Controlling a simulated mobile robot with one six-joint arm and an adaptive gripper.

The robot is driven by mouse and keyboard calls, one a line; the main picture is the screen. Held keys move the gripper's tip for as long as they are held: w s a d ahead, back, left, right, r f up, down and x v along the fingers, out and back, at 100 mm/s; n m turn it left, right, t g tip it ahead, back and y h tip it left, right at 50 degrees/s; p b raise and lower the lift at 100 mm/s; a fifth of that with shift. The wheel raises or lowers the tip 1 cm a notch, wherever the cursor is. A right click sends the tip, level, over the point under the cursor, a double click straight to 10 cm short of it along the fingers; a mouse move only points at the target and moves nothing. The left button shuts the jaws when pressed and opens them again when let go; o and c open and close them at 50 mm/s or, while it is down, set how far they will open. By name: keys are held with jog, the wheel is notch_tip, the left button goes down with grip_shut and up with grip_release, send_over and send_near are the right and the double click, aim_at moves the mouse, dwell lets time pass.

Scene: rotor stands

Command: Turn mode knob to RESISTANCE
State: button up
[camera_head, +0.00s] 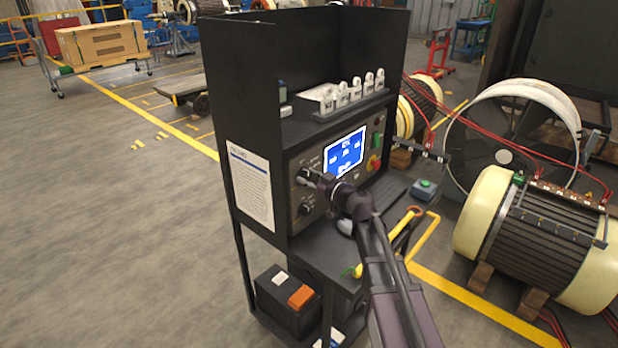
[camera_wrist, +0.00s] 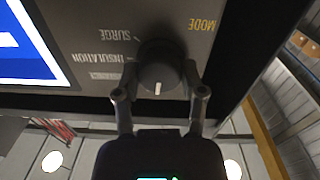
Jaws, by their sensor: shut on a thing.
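The dark round mode knob (camera_wrist: 160,62) sits on the grey panel of the test cabinet, under the upside-down word MODE in the wrist view. Its white pointer line points to the bottom of that view, toward my gripper. SURGE and INSULATION labels (camera_wrist: 110,60) stand left of the knob; a third label below them is dim and hard to read. My gripper (camera_wrist: 161,88) is shut on the knob, one finger on each side. In the head view my gripper (camera_head: 318,184) reaches the panel's upper left, largely covering the knob there.
A second knob (camera_head: 304,209) is just below on the panel. A lit blue screen (camera_head: 344,152) and a red button (camera_head: 374,162) lie to the right. The cabinet's side wall (camera_head: 245,150) stands close on the left. A yellow-handled tool (camera_head: 392,238) lies on the shelf.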

jog(key=m, duration=0.4)
jog(key=shift+m, duration=1.9)
jog(key=o, duration=1.2)
jog(key=shift+c, duration=0.2)
jog(key=v, duration=0.7)
jog(key=shift+d, duration=0.2)
jog(key=shift+s, duration=0.1)
